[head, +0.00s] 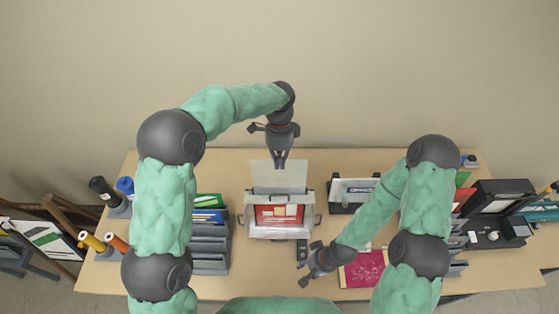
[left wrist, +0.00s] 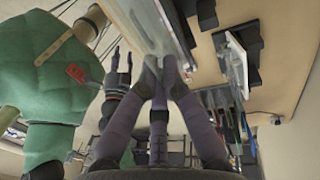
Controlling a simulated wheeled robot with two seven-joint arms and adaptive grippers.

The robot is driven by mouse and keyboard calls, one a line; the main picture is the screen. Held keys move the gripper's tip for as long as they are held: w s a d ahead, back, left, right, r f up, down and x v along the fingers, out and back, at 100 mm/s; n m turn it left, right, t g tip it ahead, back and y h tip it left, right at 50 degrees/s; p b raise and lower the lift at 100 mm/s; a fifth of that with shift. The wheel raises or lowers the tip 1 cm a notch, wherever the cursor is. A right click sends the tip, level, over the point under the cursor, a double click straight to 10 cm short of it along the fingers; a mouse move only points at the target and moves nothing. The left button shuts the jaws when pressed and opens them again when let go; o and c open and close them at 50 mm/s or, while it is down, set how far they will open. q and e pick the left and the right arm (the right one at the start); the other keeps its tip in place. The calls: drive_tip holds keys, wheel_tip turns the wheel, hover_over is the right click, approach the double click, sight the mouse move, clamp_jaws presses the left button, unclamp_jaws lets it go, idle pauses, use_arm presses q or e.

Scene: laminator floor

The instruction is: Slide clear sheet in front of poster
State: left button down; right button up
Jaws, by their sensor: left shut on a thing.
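The clear sheet (head: 279,174) hangs upright from my left gripper (head: 281,160), which is shut on its top edge. The sheet also shows beyond the fingertips in the left wrist view (left wrist: 146,25). Its lower part meets the top of the poster holder (head: 249,228) in the head view. I cannot tell whether it is inside the slot or just behind the rim. The red poster (head: 265,213) sits in the holder, with pale patches on it. My right gripper (head: 306,267) is open and empty, low over the table to the right of the holder.
Grey trays with folders (head: 210,245) stand left of the holder. A black-based stand (head: 348,192) is at its right. Rolled tubes (head: 115,243) stand at the left edge.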

sight(279, 185)
use_arm(q)
drive_tip(key=shift+s+f+b, duration=0.3)
drive_tip(key=shift+f+b, duration=0.75)
drive_tip(key=shift+f, duration=0.7)
drive_tip(key=shift+s+f+b, duration=0.3)
drive_tip(key=shift+f+b, duration=0.8)
drive_tip(key=shift+f, duration=0.7)
drive_tip(key=shift+s+f+b, duration=0.3)
drive_tip(key=shift+f+b, duration=0.75)
drive_tip(key=shift+f, duration=0.7)
drive_tip(key=c, duration=1.3)
unclamp_jaws()
drive_tip(key=r, duration=0.4)
drive_tip(key=w+r, duration=0.1)
drive_tip(key=r, duration=0.3)
drive_tip(key=w+r, duration=0.1)
drive_tip(key=r, duration=0.2)
drive_tip(key=shift+r, duration=0.4)
